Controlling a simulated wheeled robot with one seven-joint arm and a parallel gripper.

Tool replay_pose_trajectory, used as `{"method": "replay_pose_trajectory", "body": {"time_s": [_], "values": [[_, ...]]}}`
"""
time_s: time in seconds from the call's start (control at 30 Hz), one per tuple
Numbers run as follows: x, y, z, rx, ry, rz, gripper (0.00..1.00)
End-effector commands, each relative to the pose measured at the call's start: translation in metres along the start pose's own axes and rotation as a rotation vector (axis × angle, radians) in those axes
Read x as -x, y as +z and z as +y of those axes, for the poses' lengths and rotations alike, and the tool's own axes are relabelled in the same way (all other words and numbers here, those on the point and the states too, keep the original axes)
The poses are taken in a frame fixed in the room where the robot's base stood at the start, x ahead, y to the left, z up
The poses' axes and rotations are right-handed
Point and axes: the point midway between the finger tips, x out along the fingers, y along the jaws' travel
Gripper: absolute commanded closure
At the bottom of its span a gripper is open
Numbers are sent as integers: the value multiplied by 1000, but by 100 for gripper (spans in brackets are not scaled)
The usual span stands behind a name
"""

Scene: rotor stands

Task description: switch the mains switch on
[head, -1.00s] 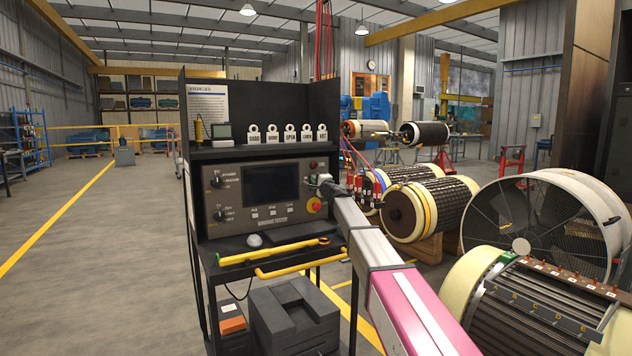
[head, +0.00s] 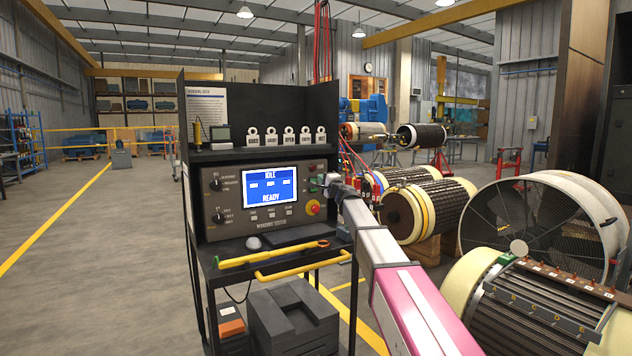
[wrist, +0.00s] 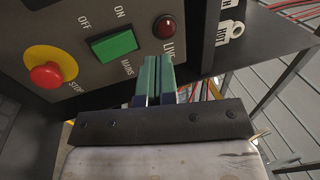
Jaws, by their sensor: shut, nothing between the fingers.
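The mains switch (wrist: 114,45) is a green rocker on the test set's panel, with OFF, ON and MAINS printed around it in the wrist view. Its exact tilt is hard to tell. The panel's screen (head: 269,187) is lit blue and reads IDLE and READY. My gripper (wrist: 158,62) is shut and empty; its green fingertips are beside the switch, on its right in the wrist view, and appear clear of it. In the head view my gripper (head: 325,181) is at the panel's right edge.
A red stop button (wrist: 47,75) on a yellow collar and a dark red LINE lamp (wrist: 168,25) flank the switch. A shelf with white tags (head: 289,138) is above the panel. A yellow-handled tool (head: 262,256) lies below. Wound rotors stand on the right.

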Motion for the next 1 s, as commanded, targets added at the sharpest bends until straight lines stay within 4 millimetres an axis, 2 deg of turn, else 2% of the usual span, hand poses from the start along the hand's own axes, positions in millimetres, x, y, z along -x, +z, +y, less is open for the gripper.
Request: {"method": "replay_pose_trajectory", "body": {"time_s": [0.03,0.1,0.33,0.5,1.0], "values": [[14,1,-5,0,0,1,100],[26,2,-11,1,0,1,100],[53,1,-25,0,0,0,100],[60,0,-29,0,0,0,100],[60,0,-29,0,0,0,100]]}}
